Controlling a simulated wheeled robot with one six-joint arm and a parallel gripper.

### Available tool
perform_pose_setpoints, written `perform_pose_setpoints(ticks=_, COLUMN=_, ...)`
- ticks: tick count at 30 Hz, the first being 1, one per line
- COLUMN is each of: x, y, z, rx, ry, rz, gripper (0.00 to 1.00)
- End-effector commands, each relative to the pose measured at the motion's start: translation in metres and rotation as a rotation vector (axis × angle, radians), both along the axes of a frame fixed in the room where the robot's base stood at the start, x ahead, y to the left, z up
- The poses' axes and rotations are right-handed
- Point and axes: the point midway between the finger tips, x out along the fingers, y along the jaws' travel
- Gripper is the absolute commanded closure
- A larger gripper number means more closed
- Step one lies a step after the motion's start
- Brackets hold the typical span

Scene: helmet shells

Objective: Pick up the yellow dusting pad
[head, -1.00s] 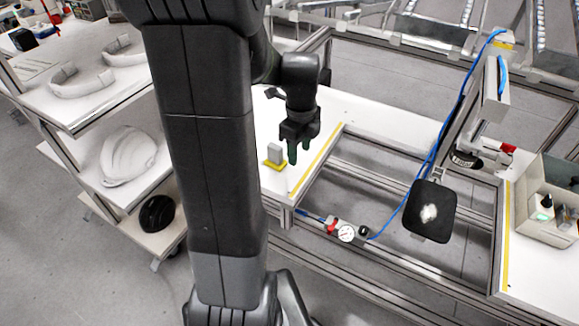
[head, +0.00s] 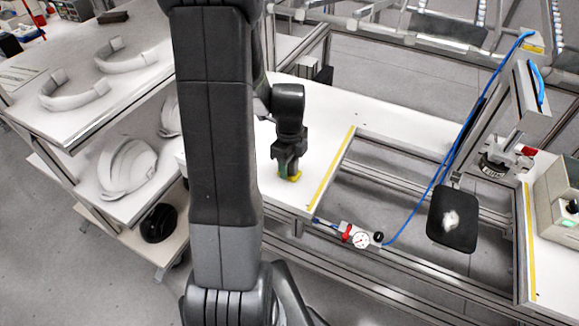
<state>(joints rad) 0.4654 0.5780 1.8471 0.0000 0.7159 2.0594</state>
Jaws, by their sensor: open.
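The yellow dusting pad (head: 295,177) is on the white bench top, mostly hidden behind my gripper; only a bit of yellow shows at the fingertips. My gripper (head: 287,172) points down with its fingers at the pad, one on the near side of it. It is open. I cannot tell whether the fingers touch the pad, and its grey handle is hidden.
The white bench (head: 318,125) has a yellow edge strip (head: 331,168) right of the gripper. A black square pad (head: 452,219) hangs from a fixture further right. A pressure gauge (head: 360,240) sits below the bench. White helmet shells (head: 128,166) lie on a shelf at left.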

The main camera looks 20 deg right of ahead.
Motion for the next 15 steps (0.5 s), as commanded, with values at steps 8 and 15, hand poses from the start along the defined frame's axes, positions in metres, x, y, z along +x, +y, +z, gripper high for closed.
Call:
perform_pose_setpoints(ticks=8, x=-0.0001, y=-0.0001, z=0.0003, rx=0.0, ry=0.0, rz=0.0, gripper=0.86)
perform_pose_setpoints(ticks=15, x=0.0001, y=-0.0001, z=0.0004, rx=0.0, ry=0.0, rz=0.0, gripper=1.0)
